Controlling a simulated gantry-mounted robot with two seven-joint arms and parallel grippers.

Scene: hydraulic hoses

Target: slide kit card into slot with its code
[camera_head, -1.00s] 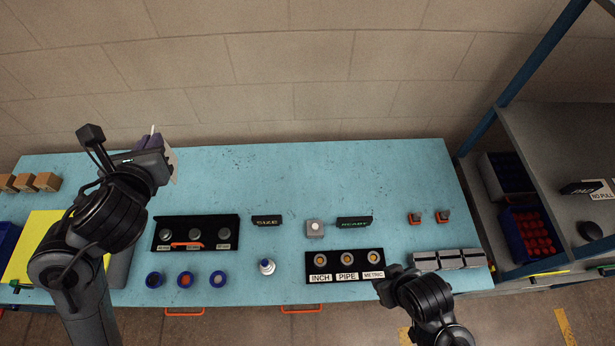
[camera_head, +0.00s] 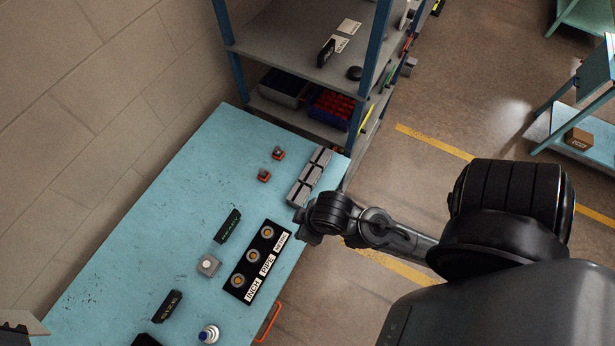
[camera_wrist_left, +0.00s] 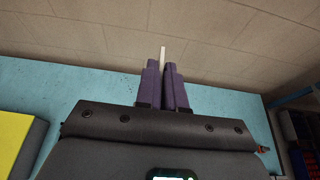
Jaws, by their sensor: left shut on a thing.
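In the left wrist view my left gripper (camera_wrist_left: 163,75) has its two purple fingers closed on a thin white card (camera_wrist_left: 163,53), seen edge-on and standing up beyond the tips. No code can be read on it. I cannot tell which thing holds the code slot.
The blue table (camera_head: 150,235) bears a black INCH/PIPE/METRIC panel (camera_head: 243,282), a row of grey blocks (camera_head: 310,178), two orange-based pieces (camera_head: 264,175), and READY (camera_head: 228,226) and SIZE (camera_head: 167,306) signs. A shelf (camera_head: 285,45) with bins stands beyond its far end. The table's wall side is clear.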

